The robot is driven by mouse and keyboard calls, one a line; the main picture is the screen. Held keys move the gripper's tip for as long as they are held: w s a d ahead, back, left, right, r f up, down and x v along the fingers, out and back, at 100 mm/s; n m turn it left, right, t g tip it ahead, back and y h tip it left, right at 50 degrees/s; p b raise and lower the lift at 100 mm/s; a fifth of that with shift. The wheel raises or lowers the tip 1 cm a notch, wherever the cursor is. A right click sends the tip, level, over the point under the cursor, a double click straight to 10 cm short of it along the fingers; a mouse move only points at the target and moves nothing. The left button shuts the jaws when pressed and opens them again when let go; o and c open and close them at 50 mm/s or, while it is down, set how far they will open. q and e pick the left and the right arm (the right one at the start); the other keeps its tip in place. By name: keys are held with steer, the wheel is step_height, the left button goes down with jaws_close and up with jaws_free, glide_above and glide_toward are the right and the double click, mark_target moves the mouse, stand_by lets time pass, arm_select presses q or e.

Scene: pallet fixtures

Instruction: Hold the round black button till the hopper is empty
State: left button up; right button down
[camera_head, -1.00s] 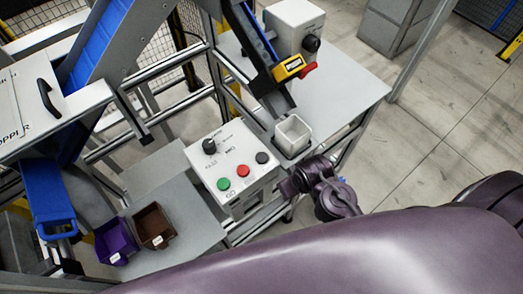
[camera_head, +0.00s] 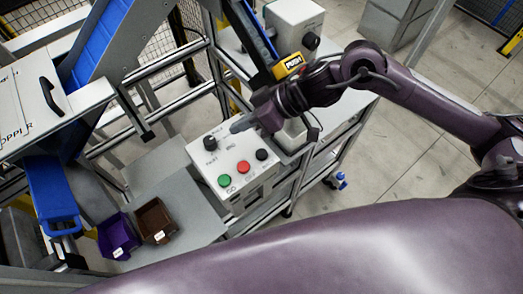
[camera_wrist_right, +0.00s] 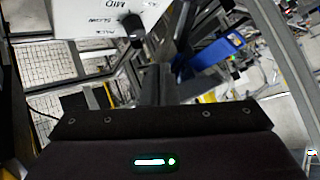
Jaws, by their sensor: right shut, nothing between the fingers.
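The round black button (camera_head: 262,155) is on the sloped top of the white control box (camera_head: 240,190), right of a red button (camera_head: 243,167) and a green button (camera_head: 225,180). A black rotary knob (camera_head: 210,143) is at the box's upper left; a black knob (camera_wrist_right: 132,25) shows in the right wrist view. My right gripper (camera_head: 238,126) is shut and empty, pointing left above the box's back edge, apart from the black button. The hopper (camera_head: 40,95), a white box with a black handle, is at the left; its inside is hidden. My left gripper is not in view.
A blue chute (camera_head: 52,195) comes down at the left. A purple bin (camera_head: 117,236) and a brown bin (camera_head: 154,222) stand on the grey shelf below. A yellow-labelled conveyor end (camera_head: 288,65) and a second white box (camera_head: 293,22) are behind my right arm.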

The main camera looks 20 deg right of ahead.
steer(key=d, duration=0.1)
steer(key=s+d+m+g, duration=0.1)
steer(key=d, duration=0.1)
steer(key=d+g, duration=0.1)
steer(key=d, duration=0.1)
steer(key=shift+s+d+r+m+h, duration=0.1)
steer(key=shift+s+r+m+h, duration=0.2)
steer(key=shift+s+m, duration=0.1)
steer(key=shift+f, duration=0.1)
steer(key=b, duration=0.7)
glide_above(266, 153)
step_height(266, 153, down, 7)
steer(key=shift+r, duration=0.2)
steer(key=shift+f+b, duration=0.45)
steer(key=shift+f, duration=0.55)
